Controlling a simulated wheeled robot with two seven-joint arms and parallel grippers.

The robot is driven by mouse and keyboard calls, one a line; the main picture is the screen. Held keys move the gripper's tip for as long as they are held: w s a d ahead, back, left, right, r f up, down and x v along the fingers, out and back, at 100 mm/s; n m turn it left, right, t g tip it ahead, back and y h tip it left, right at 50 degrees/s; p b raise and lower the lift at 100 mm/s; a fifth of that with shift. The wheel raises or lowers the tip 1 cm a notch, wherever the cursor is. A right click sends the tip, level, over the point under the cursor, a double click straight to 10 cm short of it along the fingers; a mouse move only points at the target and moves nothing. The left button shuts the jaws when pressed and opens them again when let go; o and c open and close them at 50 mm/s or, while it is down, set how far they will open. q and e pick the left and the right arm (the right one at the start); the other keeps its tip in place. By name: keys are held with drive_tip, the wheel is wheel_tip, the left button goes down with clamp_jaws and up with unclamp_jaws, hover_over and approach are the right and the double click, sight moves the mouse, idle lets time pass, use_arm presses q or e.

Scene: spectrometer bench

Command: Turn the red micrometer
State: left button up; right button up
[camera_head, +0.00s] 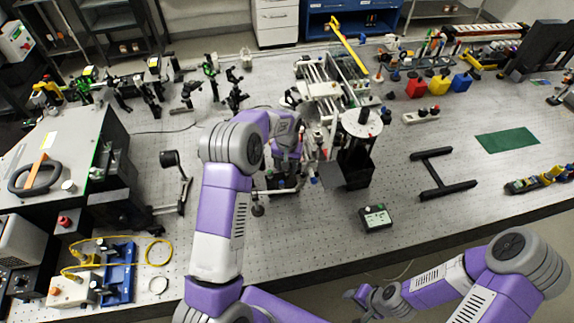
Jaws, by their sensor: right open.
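I cannot make out a red micrometer for certain. It may be too small or hidden behind my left arm, at the optical assembly (318,90) in the middle of the bench. My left gripper (283,184) points down at the near left side of this assembly. My own arm and wrist cover much of it, and its fingers are too unclear to tell whether they are open or shut. My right gripper (362,297) is open and empty, low in front of the bench's near edge and well away from the assembly.
A black box (356,168) and a small dark meter (376,217) stand right of my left gripper. A black H-shaped frame (437,173) and a green mat (507,140) lie farther right. A large grey instrument (60,150) fills the left. Bare bench (330,235) lies along the front.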

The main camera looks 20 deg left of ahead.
use_arm(q)
wheel_tip(320, 180, up, 8)
drive_tip(key=shift+f, duration=0.2)
idle(0.3)
idle(0.5)
